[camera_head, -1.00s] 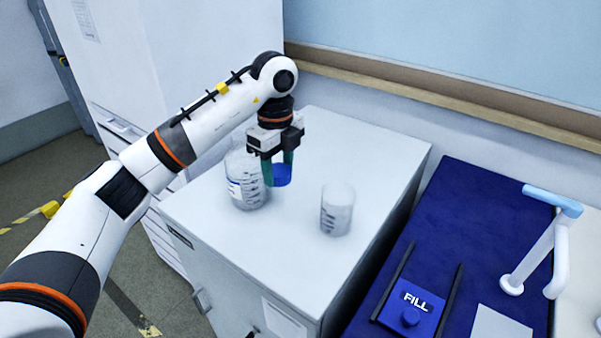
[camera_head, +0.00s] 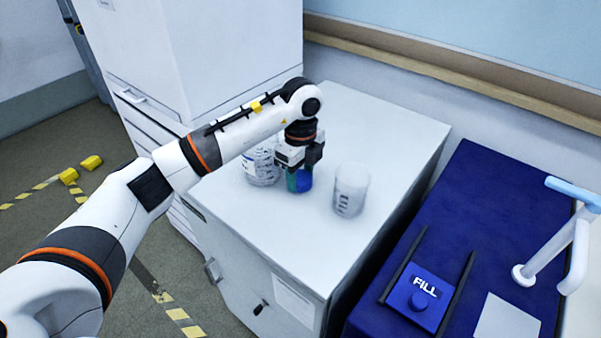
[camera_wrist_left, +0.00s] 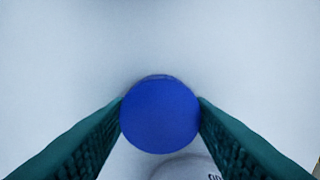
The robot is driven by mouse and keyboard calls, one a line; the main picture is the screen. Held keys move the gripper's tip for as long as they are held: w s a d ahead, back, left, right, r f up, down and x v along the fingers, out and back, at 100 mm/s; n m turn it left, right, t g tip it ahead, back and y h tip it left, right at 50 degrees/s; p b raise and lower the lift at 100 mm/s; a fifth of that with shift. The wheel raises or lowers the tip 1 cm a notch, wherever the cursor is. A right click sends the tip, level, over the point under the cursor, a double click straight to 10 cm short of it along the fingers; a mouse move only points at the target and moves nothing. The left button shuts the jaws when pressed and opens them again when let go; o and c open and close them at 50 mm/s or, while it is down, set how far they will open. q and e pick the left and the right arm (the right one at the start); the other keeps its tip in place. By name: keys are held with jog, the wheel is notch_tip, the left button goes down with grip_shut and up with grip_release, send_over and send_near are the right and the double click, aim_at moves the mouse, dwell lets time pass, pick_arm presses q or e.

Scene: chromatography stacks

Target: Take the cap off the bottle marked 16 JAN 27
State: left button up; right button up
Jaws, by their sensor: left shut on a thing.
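My left gripper (camera_head: 299,180) is shut on a blue cap (camera_wrist_left: 160,116), which sits between its green fingers in the left wrist view. In the head view it holds the cap low, close to the white cabinet top; I cannot tell whether the cap touches the surface. A clear bottle (camera_head: 261,170) with a white label stands upright just left of the gripper, apart from the cap. Its mouth is partly hidden by my arm, and its label is too small to read. My right gripper is not in view.
A clear beaker (camera_head: 350,190) stands on the cabinet top (camera_head: 280,230) close to the right of the gripper. The front of the cabinet top is free. A blue bench with a FILL plate (camera_head: 417,297) and a white stand (camera_head: 550,245) lies to the right.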

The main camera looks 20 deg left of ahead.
pick_arm(q)
jog(key=shift+f, duration=0.1)
jog(key=o, duration=1)
jog(key=shift+o, duration=0.4)
